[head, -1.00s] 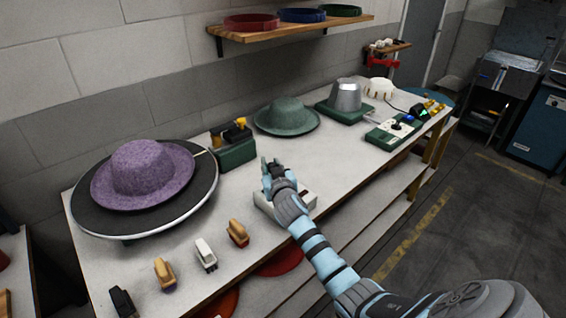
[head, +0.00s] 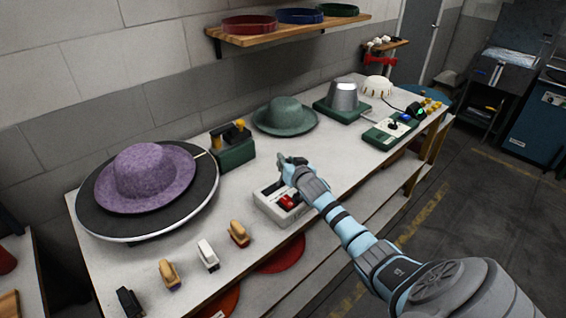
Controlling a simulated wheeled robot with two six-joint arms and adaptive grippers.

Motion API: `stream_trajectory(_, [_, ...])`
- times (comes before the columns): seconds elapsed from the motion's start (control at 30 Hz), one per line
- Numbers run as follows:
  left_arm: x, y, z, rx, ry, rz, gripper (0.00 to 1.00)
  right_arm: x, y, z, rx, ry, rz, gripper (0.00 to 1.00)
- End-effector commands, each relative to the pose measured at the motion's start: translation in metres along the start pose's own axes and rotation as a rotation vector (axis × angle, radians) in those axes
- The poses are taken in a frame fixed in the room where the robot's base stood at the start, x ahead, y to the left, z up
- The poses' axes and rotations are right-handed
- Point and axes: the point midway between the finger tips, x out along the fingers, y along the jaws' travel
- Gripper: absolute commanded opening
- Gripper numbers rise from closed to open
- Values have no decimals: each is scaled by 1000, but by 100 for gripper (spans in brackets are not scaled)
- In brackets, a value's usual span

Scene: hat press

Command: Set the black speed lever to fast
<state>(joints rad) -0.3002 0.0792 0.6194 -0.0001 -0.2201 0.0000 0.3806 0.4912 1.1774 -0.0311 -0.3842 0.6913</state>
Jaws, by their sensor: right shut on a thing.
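A white control box (head: 266,207) with a red switch (head: 289,201) on top sits at the front edge of the workbench. My right gripper (head: 286,162) is shut at the back of this box, with my arm reaching in from the lower right. The black speed lever seems to be in its fingers, but the hand hides it, so its exact setting cannot be read. My left gripper is out of view.
A purple hat (head: 147,178) lies on a round black plate (head: 98,219) at the left. Several brushes, one white (head: 208,255), line the front edge. A green hat (head: 285,116), a metal cone (head: 343,98) and a green control panel (head: 380,136) stand farther back.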

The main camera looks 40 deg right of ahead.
Motion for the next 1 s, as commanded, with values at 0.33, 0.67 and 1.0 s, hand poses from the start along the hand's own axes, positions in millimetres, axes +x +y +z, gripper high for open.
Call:
stream_trajectory(0.33, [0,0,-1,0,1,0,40,1,3,3,-8,-7,6,0])
stream_trajectory(0.67, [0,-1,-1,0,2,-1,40,1,1,3,-5,-6,2,41])
stream_trajectory(1.0, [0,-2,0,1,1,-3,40,-9,2,2,-7,-4,0,41])
